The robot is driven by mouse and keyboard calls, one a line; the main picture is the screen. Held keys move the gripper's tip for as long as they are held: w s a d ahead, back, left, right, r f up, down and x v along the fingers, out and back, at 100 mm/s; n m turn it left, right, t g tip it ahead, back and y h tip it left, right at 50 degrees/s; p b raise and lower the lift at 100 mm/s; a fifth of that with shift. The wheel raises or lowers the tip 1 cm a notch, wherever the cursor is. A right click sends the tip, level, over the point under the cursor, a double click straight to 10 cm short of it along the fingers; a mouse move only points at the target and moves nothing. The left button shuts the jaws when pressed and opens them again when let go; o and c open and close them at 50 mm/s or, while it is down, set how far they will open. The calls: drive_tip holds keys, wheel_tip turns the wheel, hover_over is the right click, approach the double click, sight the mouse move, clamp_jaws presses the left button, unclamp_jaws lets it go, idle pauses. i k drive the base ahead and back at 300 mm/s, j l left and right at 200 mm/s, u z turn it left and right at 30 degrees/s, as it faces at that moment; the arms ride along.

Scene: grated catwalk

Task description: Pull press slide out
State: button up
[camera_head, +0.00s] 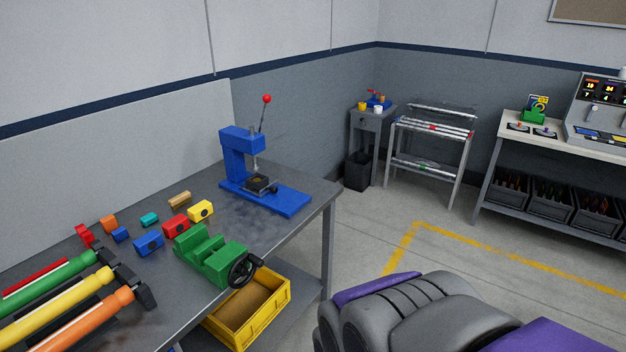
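A blue press (241,155) stands on the grey workbench (299,188) near its far right end. It has a lever with a red ball on top, raised upright. Its flat blue base (284,199) reaches toward the front right. A small dark slide block (259,185) sits on the base under the ram, with what looks like a small knob beside it. How far the slide sits in or out is too small to tell. A grey and purple body that is mine fills the bottom right. My gripper's fingers cannot be made out, and nothing touches the press.
A green vise (209,257) and several coloured blocks lie on the bench left of the press. Colour-handled hammers (60,300) lie front left. A yellow bin (262,310) is below the bench edge. Open floor (370,225) lies right of the bench, before a rack (435,140) and console table (560,138).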

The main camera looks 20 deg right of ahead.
sight(261, 188)
drive_tip(key=z, duration=0.15)
drive_tip(key=i+l+z, duration=0.2)
drive_tip(key=i, duration=0.3)
drive_tip(key=i+z, duration=0.2)
drive_tip(key=i, duration=0.3)
